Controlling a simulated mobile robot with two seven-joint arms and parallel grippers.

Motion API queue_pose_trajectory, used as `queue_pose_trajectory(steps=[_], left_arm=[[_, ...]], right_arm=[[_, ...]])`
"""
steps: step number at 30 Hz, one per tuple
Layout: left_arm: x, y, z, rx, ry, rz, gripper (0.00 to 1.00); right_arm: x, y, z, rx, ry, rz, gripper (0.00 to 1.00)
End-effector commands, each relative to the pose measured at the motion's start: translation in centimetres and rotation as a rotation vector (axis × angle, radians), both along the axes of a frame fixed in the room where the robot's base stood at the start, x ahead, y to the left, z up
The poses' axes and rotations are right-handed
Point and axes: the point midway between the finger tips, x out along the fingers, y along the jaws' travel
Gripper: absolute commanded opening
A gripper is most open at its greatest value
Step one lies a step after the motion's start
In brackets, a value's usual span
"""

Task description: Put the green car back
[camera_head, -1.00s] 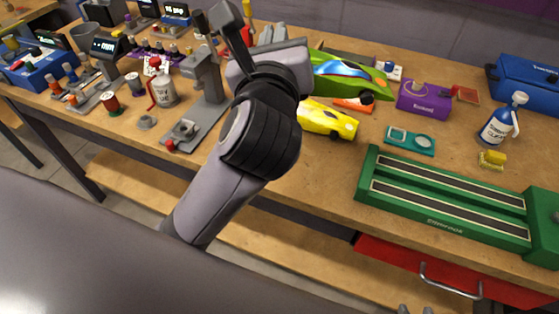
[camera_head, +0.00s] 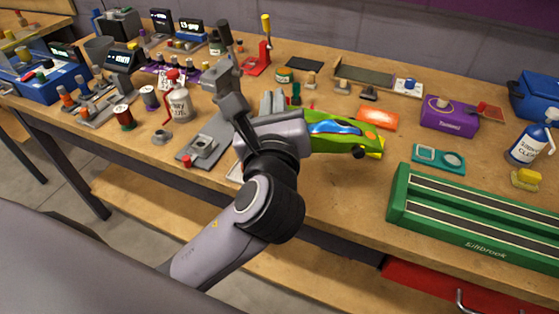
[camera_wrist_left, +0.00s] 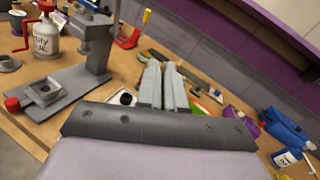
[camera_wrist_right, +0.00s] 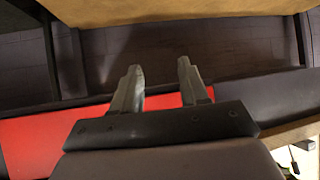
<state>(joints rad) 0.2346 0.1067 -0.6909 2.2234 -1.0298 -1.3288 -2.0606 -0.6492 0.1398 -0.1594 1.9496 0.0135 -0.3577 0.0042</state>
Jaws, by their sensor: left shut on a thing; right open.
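The green car (camera_head: 350,137), with its blue canopy (camera_head: 334,127), is just right of my left gripper (camera_head: 273,100) in the head view. My left gripper is shut on it, but its body hides the grip and the car's rear end. My right gripper (camera_wrist_right: 158,82) is open and empty.
An orange piece (camera_head: 378,118) lies behind the cars. A green track block (camera_head: 480,215) stands at the front right, with a teal tray (camera_head: 438,159) behind it. A red drawer (camera_head: 430,286) is below.

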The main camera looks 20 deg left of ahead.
Motion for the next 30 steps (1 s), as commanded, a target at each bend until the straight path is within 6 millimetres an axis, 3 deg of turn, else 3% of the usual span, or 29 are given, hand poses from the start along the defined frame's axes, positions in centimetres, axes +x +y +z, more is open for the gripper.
queue_pose_trajectory(steps=[1,3,11,18,22,30], left_arm=[[0.0,0.0,-1.8,0.003,0.003,0.002,0.0],[0.0,0.0,-3.1,0.003,0.001,0.0,0.0],[0.0,0.0,-5.5,0.001,-0.002,0.0,0.0],[0.0,0.0,-9.7,0.003,0.0,0.001,0.0],[0.0,0.0,-10.7,0.0,-0.002,-0.001,0.0],[0.0,0.0,-10.7,-0.001,-0.003,0.0,0.0]], right_arm=[[0.0,0.0,-0.7,0.003,0.003,-0.001,0.44],[0.0,0.1,-1.0,0.006,0.004,-0.001,0.44],[0.3,0.4,-0.8,0.014,0.001,0.002,0.44],[0.3,0.7,-2.0,0.019,0.008,0.006,0.44],[0.4,0.8,-1.8,0.021,0.007,0.01,0.44],[0.6,0.8,-1.5,0.022,0.002,0.011,0.44]])
